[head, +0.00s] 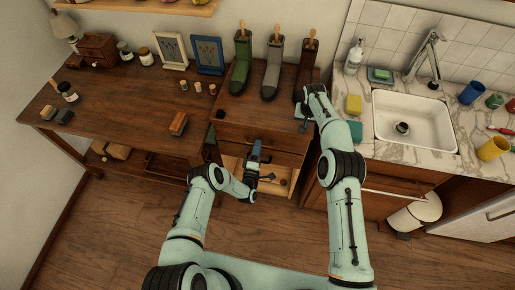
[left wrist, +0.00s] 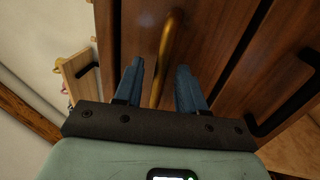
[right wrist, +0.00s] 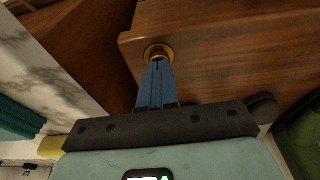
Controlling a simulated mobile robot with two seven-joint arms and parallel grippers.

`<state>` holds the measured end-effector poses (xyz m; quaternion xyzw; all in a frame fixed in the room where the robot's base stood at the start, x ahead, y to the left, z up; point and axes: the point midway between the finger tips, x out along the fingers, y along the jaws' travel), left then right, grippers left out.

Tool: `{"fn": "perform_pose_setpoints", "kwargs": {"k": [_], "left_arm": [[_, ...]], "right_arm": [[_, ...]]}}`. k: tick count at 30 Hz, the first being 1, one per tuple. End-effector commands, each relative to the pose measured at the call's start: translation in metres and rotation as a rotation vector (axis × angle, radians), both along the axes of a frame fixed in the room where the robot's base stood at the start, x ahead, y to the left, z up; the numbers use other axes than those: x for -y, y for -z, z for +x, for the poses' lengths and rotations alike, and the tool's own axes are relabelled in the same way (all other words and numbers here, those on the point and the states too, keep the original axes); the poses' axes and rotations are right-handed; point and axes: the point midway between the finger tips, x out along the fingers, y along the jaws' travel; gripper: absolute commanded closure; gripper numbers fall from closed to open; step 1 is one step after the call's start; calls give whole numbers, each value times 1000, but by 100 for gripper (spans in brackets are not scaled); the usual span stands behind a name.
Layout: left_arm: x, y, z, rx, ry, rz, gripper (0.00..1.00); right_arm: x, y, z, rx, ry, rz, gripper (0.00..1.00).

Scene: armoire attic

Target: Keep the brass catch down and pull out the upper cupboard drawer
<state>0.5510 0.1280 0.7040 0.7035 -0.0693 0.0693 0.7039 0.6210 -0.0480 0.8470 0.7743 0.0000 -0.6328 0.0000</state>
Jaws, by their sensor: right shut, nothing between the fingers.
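The brass catch (right wrist: 158,53) is a round brass piece on the cupboard's wooden top, near its edge. My right gripper (right wrist: 157,68) is shut, its fingertips at the catch and covering part of it; whether the catch is pressed down I cannot tell. In the head view the right gripper (head: 304,122) is at the cupboard's right side. The upper drawer's brass bar handle (left wrist: 168,45) runs between the fingers of my left gripper (left wrist: 160,82), which is open, one finger each side. In the head view the left gripper (head: 257,148) is at the cupboard's wooden front.
Several boots, including a green one (head: 241,65), stand on the cupboard top. A light wooden tray or drawer (head: 285,172) with small items sits low in front.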

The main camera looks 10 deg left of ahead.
Motion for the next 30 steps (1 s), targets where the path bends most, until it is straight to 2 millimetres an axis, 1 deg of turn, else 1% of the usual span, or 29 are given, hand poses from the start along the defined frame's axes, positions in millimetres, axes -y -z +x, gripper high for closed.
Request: {"fn": "perform_pose_setpoints", "kwargs": {"k": [3, 4, 5, 6, 7, 14, 22, 25, 30], "left_arm": [[0, 0, 0, 0, 0, 0, 60], [0, 0, 0, 0, 0, 0, 67], [0, 0, 0, 0, 0, 0, 76], [0, 0, 0, 0, 0, 0, 90], [0, 0, 0, 0, 0, 0, 99], [0, 1, -4, -1, 0, 1, 100], [0, 2, -44, -5, 1, 0, 100], [0, 1, -51, -3, 0, 1, 100], [0, 1, -51, -1, 0, 2, 100]], "right_arm": [[0, 1, -1, -3, 0, 0, 100], [0, 1, -1, -3, 0, 0, 100], [0, 1, -1, -3, 0, 0, 100], [0, 1, -1, -3, 0, 0, 100], [0, 1, -1, -3, 0, 0, 100], [0, 1, -1, -3, 0, 0, 100], [0, 1, -1, -2, 0, 0, 100], [0, 1, -1, -2, 0, 0, 100], [0, 1, -1, -3, 0, 0, 100]]}}
